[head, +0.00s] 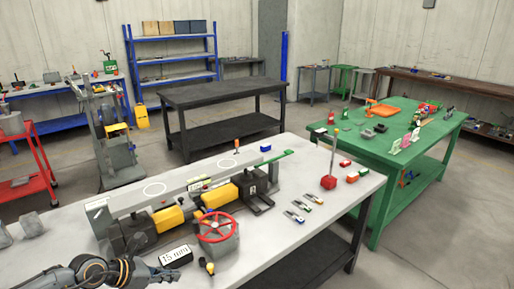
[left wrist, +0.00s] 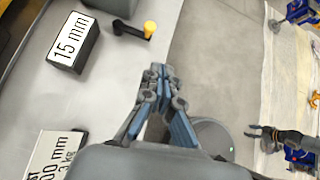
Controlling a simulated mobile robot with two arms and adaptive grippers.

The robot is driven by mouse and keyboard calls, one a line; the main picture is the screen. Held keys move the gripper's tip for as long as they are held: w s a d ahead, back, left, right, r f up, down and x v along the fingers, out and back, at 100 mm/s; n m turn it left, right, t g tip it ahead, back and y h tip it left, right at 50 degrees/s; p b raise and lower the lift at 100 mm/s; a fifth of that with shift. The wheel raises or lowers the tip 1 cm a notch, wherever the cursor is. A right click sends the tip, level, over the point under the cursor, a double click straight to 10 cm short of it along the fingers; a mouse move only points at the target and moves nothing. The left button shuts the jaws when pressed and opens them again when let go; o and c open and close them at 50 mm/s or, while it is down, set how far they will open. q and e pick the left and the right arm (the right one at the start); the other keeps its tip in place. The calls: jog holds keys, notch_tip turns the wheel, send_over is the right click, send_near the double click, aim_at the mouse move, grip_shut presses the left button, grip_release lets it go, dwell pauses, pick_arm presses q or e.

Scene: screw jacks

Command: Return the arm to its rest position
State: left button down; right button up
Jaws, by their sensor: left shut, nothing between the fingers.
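My left arm comes in at the lower left of the head view. Its gripper (head: 126,270) is low in front of the table's near edge, partly cut off by the frame. In the left wrist view the left gripper (left wrist: 158,74) has its blue-grey fingers together, with nothing between them. It is clear of the table, over the grey floor. The black block with a white "15 mm" label (left wrist: 72,42) and a yellow-knobbed part (left wrist: 149,29) lie on the table beyond it. My right gripper does not show in the head view.
The light table (head: 285,237) holds a long jack assembly with a red handwheel (head: 216,227), a labelled block (head: 176,256) and small coloured parts. A green table (head: 390,190) stands at the right. In the left wrist view a dark arm-like shape (left wrist: 285,139) shows at the right.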

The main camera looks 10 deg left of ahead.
pick_arm(q)
jog(key=d+r+n+t+h, duration=0.1)
jog(key=d+r+n+t, duration=1)
jog(key=n, duration=0.5)
jog(key=s+a+f+n+g+y, duration=0.3)
jog(key=s+f+n+y, duration=0.15)
jog(key=n, duration=0.45)
jog(key=s+a+f+n+g+y, duration=0.25)
jog(key=n+y, duration=0.25)
jog(key=n, duration=0.5)
jog(key=s+d+f+n+g+h, duration=0.15)
jog(key=s+f+n+g, duration=0.3)
jog(key=s, duration=0.55)
jog(key=s+d+f+n+g, duration=0.25)
jog(key=s+f+g, duration=0.2)
jog(key=s, duration=0.45)
jog(key=s+f+g, duration=0.1)
jog(key=s+f, duration=0.2)
jog(key=f, duration=2.7)
jog(key=s+a+f, duration=0.1)
jog(key=s+f, duration=0.6)
jog(key=s, duration=0.1)
jog(key=s+a+f+g+b, duration=0.1)
jog(key=s+a+f, duration=0.1)
jog(key=s+f, duration=0.5)
jog(key=shift+s+a+f, duration=0.15)
jog(key=shift+s+a, duration=0.15)
jog(key=shift+s, duration=0.3)
